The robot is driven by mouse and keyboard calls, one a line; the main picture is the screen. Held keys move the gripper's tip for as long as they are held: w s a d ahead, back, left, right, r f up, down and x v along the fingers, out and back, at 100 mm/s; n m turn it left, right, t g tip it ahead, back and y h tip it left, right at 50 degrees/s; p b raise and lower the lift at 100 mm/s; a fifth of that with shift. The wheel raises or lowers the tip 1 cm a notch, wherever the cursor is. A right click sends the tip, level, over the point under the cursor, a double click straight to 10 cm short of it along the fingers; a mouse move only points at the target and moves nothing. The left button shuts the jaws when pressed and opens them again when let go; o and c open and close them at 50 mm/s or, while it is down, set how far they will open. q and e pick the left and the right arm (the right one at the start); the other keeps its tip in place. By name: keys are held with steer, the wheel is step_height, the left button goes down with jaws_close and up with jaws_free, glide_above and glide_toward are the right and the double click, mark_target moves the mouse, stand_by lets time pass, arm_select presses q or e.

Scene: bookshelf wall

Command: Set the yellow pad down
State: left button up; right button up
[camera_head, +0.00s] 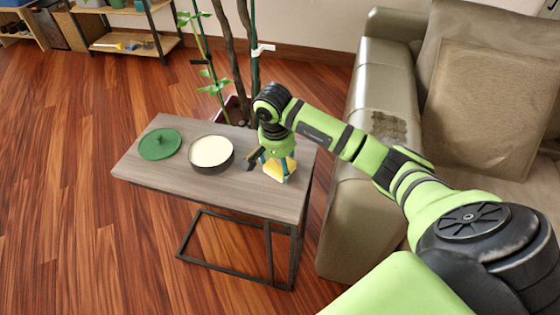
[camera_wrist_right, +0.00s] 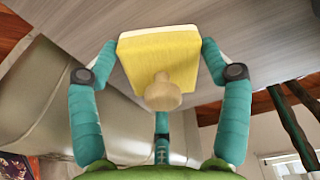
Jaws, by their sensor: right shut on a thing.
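The yellow pad (camera_head: 280,168) is at the right part of the small grey wooden table (camera_head: 225,184) in the head view. In the right wrist view the yellow pad (camera_wrist_right: 160,58) is a square block with a pale underside layer and a round wooden knob. My right gripper (camera_head: 273,172) has its teal fingers on two opposite sides of the pad, and the wrist view shows the fingertips (camera_wrist_right: 158,58) against its edges. The tabletop lies close behind the pad; I cannot tell whether they touch. My left gripper is not in view.
A round pot with cream-coloured contents (camera_head: 211,151) and a green lid (camera_head: 159,144) stand on the table's left and middle. A potted plant (camera_head: 238,105) is behind the table. A sofa (camera_head: 375,110) stands close on the right. The table's front strip is clear.

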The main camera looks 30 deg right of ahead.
mark_target(277, 168)
steer(key=shift+f, duration=0.1)
steer(key=o, duration=1.1)
steer(key=r, duration=0.4)
steer(key=a+r, duration=0.1)
steer(key=r, duration=0.7)
steer(key=shift+s+a+r, duration=0.1)
steer(key=shift+s+a, duration=0.1)
steer(key=shift+s, duration=0.15)
